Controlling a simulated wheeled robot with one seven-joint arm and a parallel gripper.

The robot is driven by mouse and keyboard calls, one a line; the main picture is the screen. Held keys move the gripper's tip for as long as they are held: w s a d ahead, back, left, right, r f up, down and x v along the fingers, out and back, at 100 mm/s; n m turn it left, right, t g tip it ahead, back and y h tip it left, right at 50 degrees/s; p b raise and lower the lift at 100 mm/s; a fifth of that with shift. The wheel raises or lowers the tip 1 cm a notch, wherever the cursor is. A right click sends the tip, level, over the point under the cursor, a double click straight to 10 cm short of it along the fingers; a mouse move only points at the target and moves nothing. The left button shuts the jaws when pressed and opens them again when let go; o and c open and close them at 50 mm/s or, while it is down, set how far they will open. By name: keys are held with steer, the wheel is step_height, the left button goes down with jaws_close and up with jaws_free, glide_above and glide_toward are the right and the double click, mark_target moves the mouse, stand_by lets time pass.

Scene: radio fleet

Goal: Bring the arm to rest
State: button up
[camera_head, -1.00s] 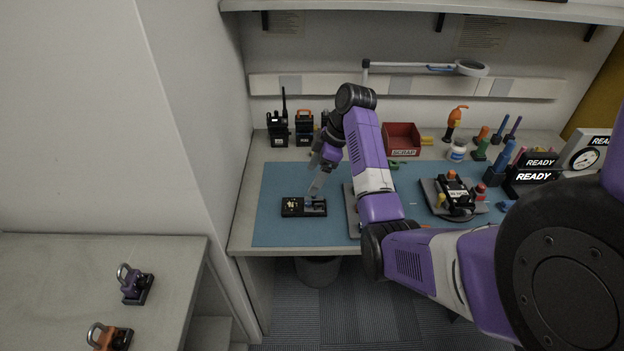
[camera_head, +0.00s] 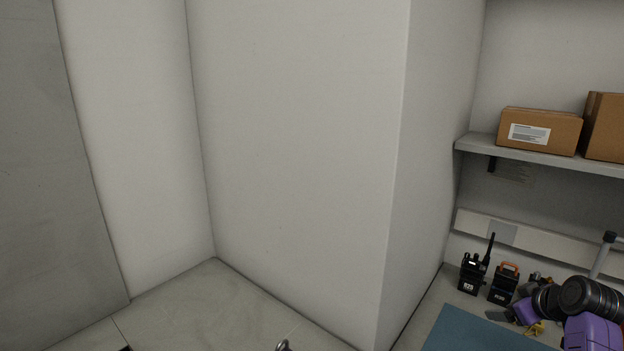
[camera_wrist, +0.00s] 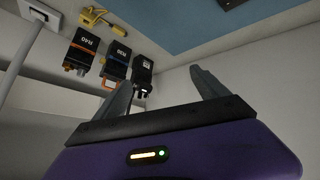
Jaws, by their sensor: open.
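My gripper (camera_wrist: 160,78) is open in the wrist view, its two grey fingers spread wide with nothing between them touching either one. In the head view my bent arm shows at the lower right corner, with its purple links and black joints. The gripper end (camera_head: 514,315) is small there, in front of the radios at the back of the bench, and partly hidden by the arm. A black radio (camera_wrist: 142,74) shows beyond the fingers in the wrist view, apart from them.
A radio with an antenna (camera_head: 470,275) and a charger-like unit with an orange handle (camera_head: 506,283) stand by the wall. A blue mat (camera_head: 470,333) lies in front. A shelf (camera_head: 540,155) with cardboard boxes (camera_head: 540,130) hangs above. A white wall (camera_head: 300,150) fills the middle.

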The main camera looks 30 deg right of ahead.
steer(key=s+a+f+m+t+h, duration=0.1)
steer(key=s+a+m+t+h, duration=0.15)
steer(key=a, duration=1.15)
steer(key=s+a+m+t+h, duration=0.15)
steer(key=a+t, duration=0.25)
steer(key=a, duration=1.1)
steer(key=s+a+r+n+y+b, duration=0.1)
steer(key=s+a+n+y, duration=0.4)
steer(key=s+a, duration=1.6)
steer(key=a+y+b, duration=0.1)
steer(key=y, duration=0.2)
steer(key=shift+a+r+n+y, duration=0.3)
steer(key=shift+a+r, duration=0.05)
